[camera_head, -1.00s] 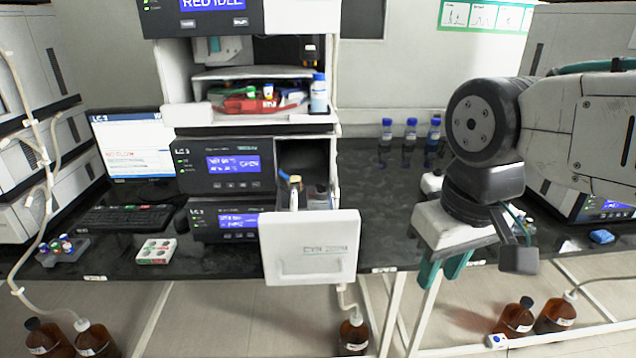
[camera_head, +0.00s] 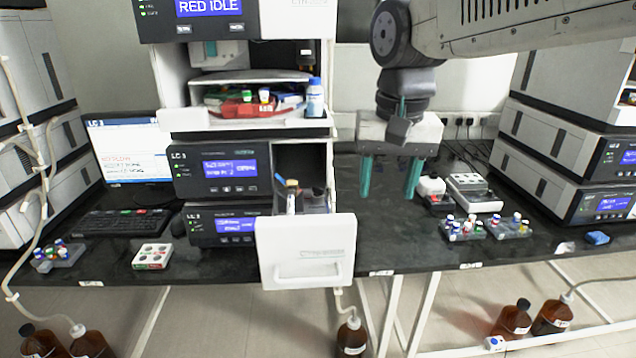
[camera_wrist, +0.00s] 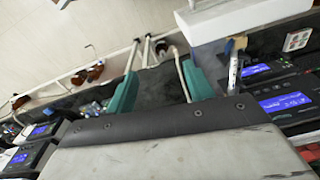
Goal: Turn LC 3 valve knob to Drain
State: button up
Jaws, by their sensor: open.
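The LC 3 stack (camera_head: 222,168) stands at centre left in the head view, with blue screens on its dark modules. Its lower compartment is open, with a white drawer front (camera_head: 306,252) pulled forward. In the wrist view the fingers (camera_wrist: 156,92) are spread, with the white drawer front (camera_wrist: 230,20) beyond the right finger.
A monitor (camera_head: 130,151) and keyboard (camera_head: 118,222) sit left of the stack. Vial racks (camera_head: 464,229) and a white device (camera_head: 474,192) stand on the bench (camera_head: 400,246) to the right. Another instrument stack (camera_head: 570,165) stands at far right. Brown bottles (camera_head: 351,338) are on the floor.

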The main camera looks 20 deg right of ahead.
jog(key=w+a+r+m, duration=0.15)
jog(key=w+m, duration=0.25)
jog(key=w, duration=0.9)
jog(key=m, duration=0.4)
send_over(318, 190)
notch_tip(318, 190, down, 3)
jog(key=shift+g, duration=0.4)
jog(key=f, duration=1.1)
jog(key=shift+w+d+f, duration=0.1)
jog(key=shift+w+f, duration=0.05)
jog(key=shift+w, duration=0.2)
jog(key=c, duration=1)
